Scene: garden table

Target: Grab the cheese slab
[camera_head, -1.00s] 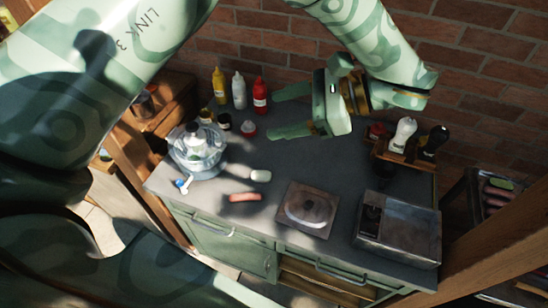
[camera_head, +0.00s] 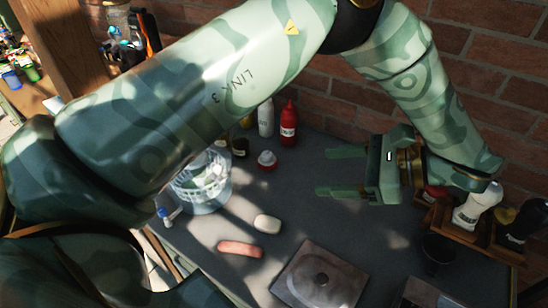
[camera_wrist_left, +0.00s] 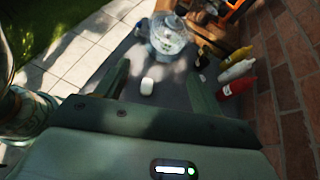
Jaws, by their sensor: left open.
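A small pale, rounded block (camera_head: 267,224), which looks like the cheese slab, lies on the dark grey counter (camera_head: 322,222), just above and right of a pink sausage (camera_head: 240,248). My left gripper (camera_head: 326,172) is open and empty above the counter, its fingers pointing left. It is apart from the block, up and to the right of it in the head view. In the left wrist view the pale block (camera_wrist_left: 147,86) shows beyond and between the two spread fingers (camera_wrist_left: 158,72). My right gripper is not in view.
A clear basket or bowl (camera_head: 203,188) stands left of the block. A red bottle (camera_head: 288,125), a white bottle (camera_head: 265,118) and small jars stand behind. A square metal plate (camera_head: 320,278) lies in front. A bottle rack (camera_head: 450,222) stands right, by the brick wall.

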